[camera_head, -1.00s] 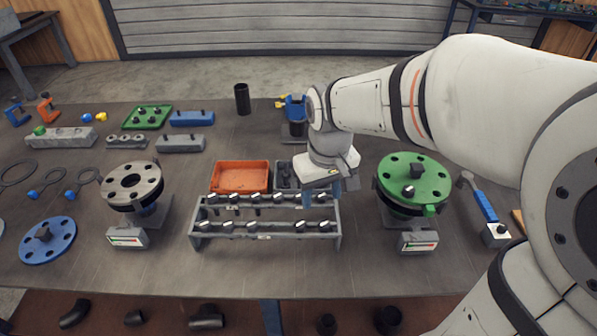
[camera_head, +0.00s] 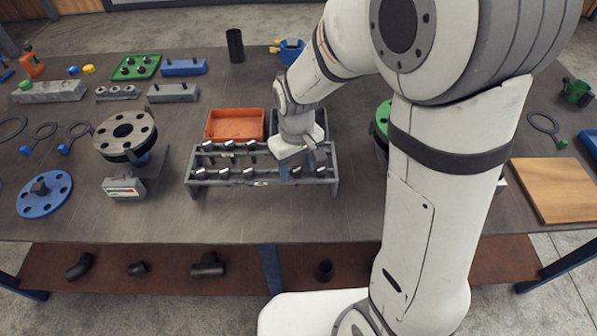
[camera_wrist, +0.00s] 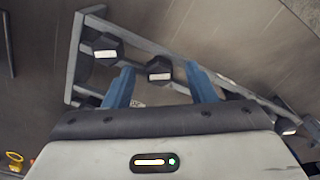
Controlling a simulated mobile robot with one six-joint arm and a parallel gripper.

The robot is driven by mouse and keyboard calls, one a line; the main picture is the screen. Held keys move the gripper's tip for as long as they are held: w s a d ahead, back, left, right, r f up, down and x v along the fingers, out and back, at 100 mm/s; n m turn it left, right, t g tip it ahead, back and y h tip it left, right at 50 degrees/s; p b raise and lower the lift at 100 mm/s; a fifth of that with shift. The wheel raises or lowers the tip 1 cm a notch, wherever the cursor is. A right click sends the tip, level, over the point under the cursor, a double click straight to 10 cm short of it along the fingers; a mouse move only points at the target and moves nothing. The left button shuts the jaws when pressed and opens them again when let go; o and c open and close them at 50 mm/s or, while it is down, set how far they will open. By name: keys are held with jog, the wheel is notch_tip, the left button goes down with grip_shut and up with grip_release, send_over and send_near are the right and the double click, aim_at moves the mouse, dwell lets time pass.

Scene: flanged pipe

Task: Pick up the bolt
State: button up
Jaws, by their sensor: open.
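A grey two-tier rack (camera_head: 192,187) holds two rows of dark bolts with pale-marked heads; it also shows in the wrist view (camera_wrist: 76,62). My gripper (camera_head: 285,172) is over the rack's right half, near the front row. In the wrist view my gripper (camera_wrist: 161,82) has its two blue fingers apart. A dark hexagonal bolt head (camera_wrist: 158,68) lies between the fingers, slightly beyond their tips in the picture. I cannot tell whether they touch it. A second bolt head (camera_wrist: 107,47) sits to its left, outside the fingers. The bolt shanks are mostly hidden.
An orange tray (camera_head: 235,124) stands behind the rack, beside a grey bin partly hidden by my gripper. A flanged pipe piece (camera_head: 125,132) stands on the left. A green flange (camera_head: 382,118) is mostly hidden by my arm. The table front is clear.

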jog(key=shift+c, duration=0.4)
grip_shut()
jog(key=shift+r, duration=0.15)
